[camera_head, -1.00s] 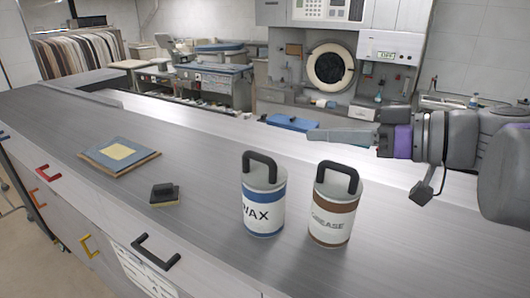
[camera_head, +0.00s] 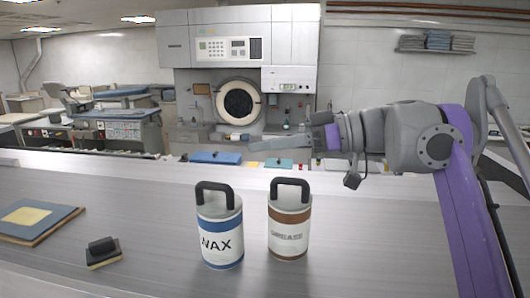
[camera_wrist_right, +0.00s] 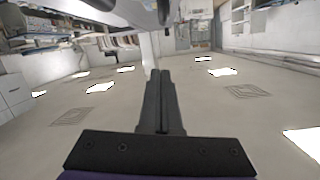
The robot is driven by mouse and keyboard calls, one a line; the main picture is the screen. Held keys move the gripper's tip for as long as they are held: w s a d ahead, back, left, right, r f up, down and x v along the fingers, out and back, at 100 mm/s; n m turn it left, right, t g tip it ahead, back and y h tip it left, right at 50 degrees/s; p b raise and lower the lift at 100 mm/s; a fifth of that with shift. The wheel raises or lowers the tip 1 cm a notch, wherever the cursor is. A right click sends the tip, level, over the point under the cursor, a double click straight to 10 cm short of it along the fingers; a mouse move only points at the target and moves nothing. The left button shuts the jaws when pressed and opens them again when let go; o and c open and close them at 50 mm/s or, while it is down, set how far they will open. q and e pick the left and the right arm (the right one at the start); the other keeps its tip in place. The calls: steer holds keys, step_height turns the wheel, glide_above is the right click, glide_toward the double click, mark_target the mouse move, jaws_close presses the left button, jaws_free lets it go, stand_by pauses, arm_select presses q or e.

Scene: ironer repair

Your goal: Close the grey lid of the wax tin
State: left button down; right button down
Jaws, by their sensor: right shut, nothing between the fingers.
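The wax tin (camera_head: 221,240) stands upright on the grey counter, white with blue bands and the word WAX. Its grey lid (camera_head: 218,205) with a black handle sits on top and looks closed from here. My right gripper (camera_head: 268,146) reaches in from the right in the head view, above and behind the tins, apart from both. It is shut and empty. My left gripper is not in view.
The grease tin (camera_head: 289,235), with brown bands and a black handle, stands just right of the wax tin. A black brush-like block (camera_head: 103,252) and a blue board with a yellow square (camera_head: 30,217) lie to the left. The counter's front (camera_head: 340,275) is clear.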

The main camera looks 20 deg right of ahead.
steer(key=w+a+f, duration=0.1)
steer(key=a, duration=0.1)
steer(key=w+a+f, duration=0.1)
steer(key=a+f, duration=0.1)
steer(key=w+a+f+b, duration=0.1)
steer(key=a, duration=0.1)
steer(key=shift+w+a+f, duration=0.1)
steer(key=shift+w+f, duration=0.15)
steer(key=shift+w, duration=0.05)
steer(key=shift+s+f, duration=0.35)
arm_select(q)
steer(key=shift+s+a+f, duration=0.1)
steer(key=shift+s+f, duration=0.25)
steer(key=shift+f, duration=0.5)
arm_select(e)
steer(key=shift+w+a, duration=0.1)
steer(key=shift+w, duration=0.05)
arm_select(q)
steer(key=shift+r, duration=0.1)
arm_select(e)
steer(key=shift+f, duration=0.1)
